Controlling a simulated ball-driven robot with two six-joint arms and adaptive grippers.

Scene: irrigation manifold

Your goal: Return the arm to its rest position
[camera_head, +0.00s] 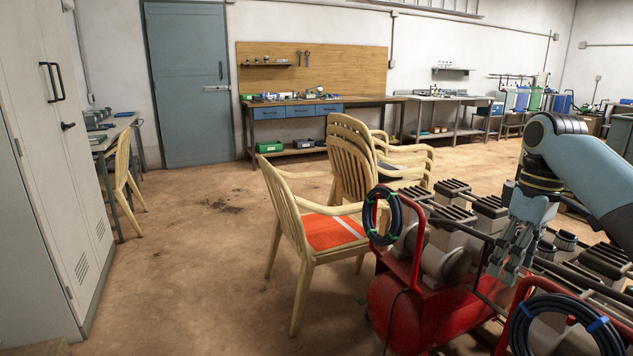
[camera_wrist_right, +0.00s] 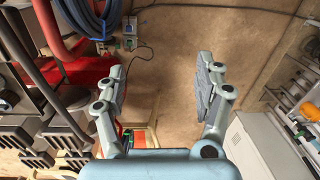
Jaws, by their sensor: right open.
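My right arm (camera_head: 582,165) comes in from the right edge in the head view. Whether the gripper touches the manifold's pipes cannot be told. My left gripper shows in neither view.
Black valve blocks (camera_head: 452,187) and coiled hoses (camera_head: 565,325) crowd around the right gripper. A grey cabinet (camera_head: 45,170) stands far left. Floor between is open.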

